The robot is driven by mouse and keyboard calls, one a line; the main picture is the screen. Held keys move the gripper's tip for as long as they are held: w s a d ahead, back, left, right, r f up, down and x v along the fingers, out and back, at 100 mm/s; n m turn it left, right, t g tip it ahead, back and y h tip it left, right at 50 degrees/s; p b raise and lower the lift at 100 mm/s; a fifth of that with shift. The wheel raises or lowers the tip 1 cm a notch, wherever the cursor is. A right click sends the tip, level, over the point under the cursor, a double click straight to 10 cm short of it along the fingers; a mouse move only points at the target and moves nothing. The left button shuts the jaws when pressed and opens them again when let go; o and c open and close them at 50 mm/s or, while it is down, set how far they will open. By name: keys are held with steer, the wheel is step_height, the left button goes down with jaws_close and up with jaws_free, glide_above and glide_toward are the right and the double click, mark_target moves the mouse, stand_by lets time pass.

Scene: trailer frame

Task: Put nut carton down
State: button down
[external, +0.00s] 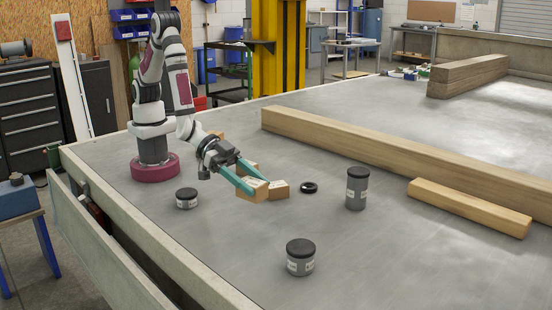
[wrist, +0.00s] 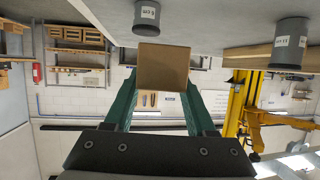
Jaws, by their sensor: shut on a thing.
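My gripper (external: 260,185) has its two teal fingers closed on a brown nut carton (external: 278,191), with one finger on each side. In the external view the carton is low over the grey table. I cannot tell whether its underside touches the surface. In the wrist view, which is upside down, the carton (wrist: 163,68) sits between the fingertips (wrist: 160,88), with one plain face toward the camera.
A black ring (external: 309,187) and a tall grey canister (external: 357,190) stand to the right. Shorter canisters stand in front (external: 300,259) and at left (external: 187,200). Wooden beams (external: 400,152) lie beyond.

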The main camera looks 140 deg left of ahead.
steer(key=a+f+n+g+y, duration=0.1)
steer(key=a+n+y, duration=0.2)
steer(key=a, duration=0.7)
glide_above(312, 214)
step_height(312, 214, down, 6)
steer(key=shift+s+d+r, duration=0.15)
steer(key=shift+r, duration=0.05)
steer(key=shift+a+f, duration=0.15)
steer(key=shift+f, duration=0.95)
steer(key=shift+a+f, duration=0.15)
steer(key=shift+f, duration=0.9)
steer(key=shift+f, duration=0.1)
steer(key=shift+c, duration=1.1)
jaws_free()
